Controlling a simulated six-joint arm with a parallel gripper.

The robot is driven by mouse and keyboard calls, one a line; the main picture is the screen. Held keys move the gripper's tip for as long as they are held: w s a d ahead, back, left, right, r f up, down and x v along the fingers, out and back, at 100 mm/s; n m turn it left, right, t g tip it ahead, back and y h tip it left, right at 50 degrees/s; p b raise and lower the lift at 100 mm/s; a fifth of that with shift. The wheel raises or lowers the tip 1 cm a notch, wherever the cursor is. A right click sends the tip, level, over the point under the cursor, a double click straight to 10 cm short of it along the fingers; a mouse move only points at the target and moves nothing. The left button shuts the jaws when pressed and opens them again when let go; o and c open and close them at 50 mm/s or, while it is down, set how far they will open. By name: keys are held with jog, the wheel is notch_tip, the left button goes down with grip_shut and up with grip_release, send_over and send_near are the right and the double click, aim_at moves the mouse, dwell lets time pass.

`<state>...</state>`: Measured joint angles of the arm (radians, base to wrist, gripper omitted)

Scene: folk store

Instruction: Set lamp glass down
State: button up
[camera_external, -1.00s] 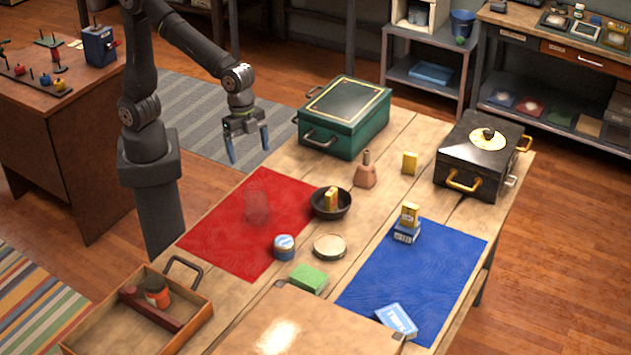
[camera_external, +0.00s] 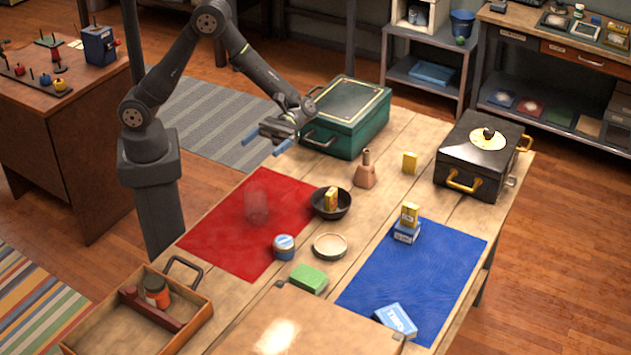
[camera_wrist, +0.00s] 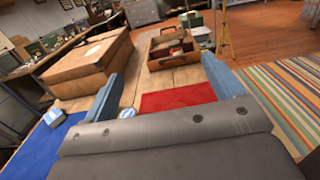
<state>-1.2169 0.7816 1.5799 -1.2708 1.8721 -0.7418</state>
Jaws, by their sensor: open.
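The lamp glass (camera_external: 257,208) is a see-through, faint cylinder that appears to stand upright on the red mat (camera_external: 215,243) in the external view. My gripper (camera_external: 267,142) is open and empty, above and beyond the far end of the red mat, clear of the lamp glass. In the wrist view its two blue fingers are wide apart, with nothing held between them (camera_wrist: 165,88). Part of the red mat (camera_wrist: 178,98) shows beyond the fingers there. I cannot make out the lamp glass in that view.
A green box (camera_external: 345,132) stands close to my gripper. A dark bowl (camera_external: 344,211) with a yellow box in it, a blue tin (camera_external: 284,252) and a round lid (camera_external: 330,246) lie near the red mat's right edge. The mat's left part is clear.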

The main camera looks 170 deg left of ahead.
send_near(249, 206)
jog(key=shift+x, duration=0.85)
jog(key=shift+w+d+f, duration=0.15)
jog(key=shift+w, duration=0.05)
jog(key=x, duration=0.4)
jog(key=shift+w+d, duration=0.15)
jog(key=shift+d, duration=0.1)
jog(key=c, duration=1.2)
